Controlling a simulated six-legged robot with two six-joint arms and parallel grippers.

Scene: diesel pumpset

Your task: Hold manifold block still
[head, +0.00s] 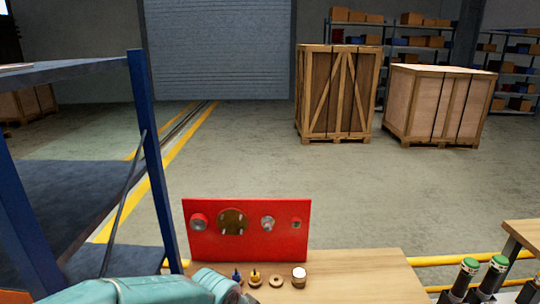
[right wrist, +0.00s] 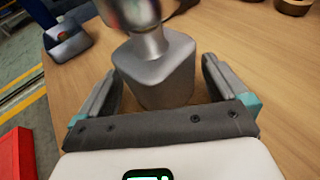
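In the right wrist view a grey metal block (right wrist: 158,78), which I take as the manifold block, stands on the wooden bench. It has rounded corners, and a shiny round fitting (right wrist: 140,25) rises from its top. My right gripper (right wrist: 161,72) is open, with one dark finger on each side of the block. Narrow gaps appear between fingers and block; contact cannot be made out. In the head view the block and right gripper do not show. A teal arm link of mine enters from the lower left, but the left gripper is not visible.
A red panel (head: 248,246) with several round fittings stands on the wooden bench (head: 360,287). Small parts, including a white-topped cylinder (head: 299,278), sit before it. A blue shelf (head: 150,150) stands left; green-topped cylinders (head: 498,263) are at right. In the wrist view, a dark part (right wrist: 68,43) lies upper left.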

